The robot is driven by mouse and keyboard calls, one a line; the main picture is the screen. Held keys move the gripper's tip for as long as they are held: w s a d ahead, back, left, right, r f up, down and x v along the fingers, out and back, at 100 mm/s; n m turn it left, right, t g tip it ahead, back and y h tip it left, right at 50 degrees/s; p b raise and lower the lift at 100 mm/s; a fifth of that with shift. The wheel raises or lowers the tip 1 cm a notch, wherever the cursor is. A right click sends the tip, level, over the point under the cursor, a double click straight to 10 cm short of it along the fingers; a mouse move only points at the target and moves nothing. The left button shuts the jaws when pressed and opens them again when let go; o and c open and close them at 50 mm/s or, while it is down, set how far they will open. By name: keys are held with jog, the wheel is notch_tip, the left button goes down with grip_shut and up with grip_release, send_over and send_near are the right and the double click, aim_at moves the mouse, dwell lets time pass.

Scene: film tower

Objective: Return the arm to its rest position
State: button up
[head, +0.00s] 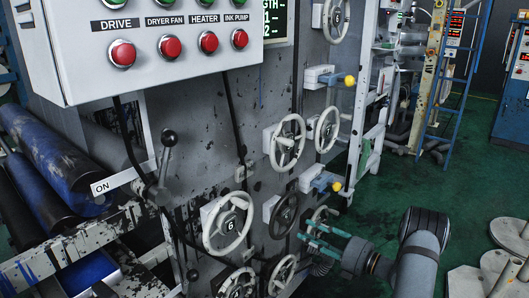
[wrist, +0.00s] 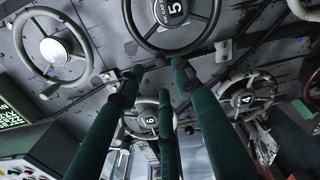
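My gripper (head: 308,232) is at the lower centre right of the head view, at the end of my grey arm (head: 418,262), which reaches in from the right. Its teal fingers point left toward the machine's handwheels. In the wrist view my gripper (wrist: 158,76) shows three long green fingers with dark joints. Their tips are apart with nothing between them. A dark handwheel marked 5 (wrist: 172,12) is just beyond the tips at the top of the wrist view. Contact with it cannot be told. The dark wheel (head: 284,215) beside the gripper in the head view shows no readable number.
A white handwheel marked 6 (head: 228,224) is left of my gripper, and yellow-knobbed valves (head: 322,183) are above it. A control box (head: 150,45) with red and green buttons juts out at upper left. Round pale plates (head: 508,236) are at right. Green floor (head: 450,195) lies open behind my arm.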

aim_at(286, 222)
jog(key=x, duration=0.9)
jog(key=shift+w+a, duration=0.1)
jog(key=shift+a, duration=0.05)
jog(key=shift+f, duration=0.1)
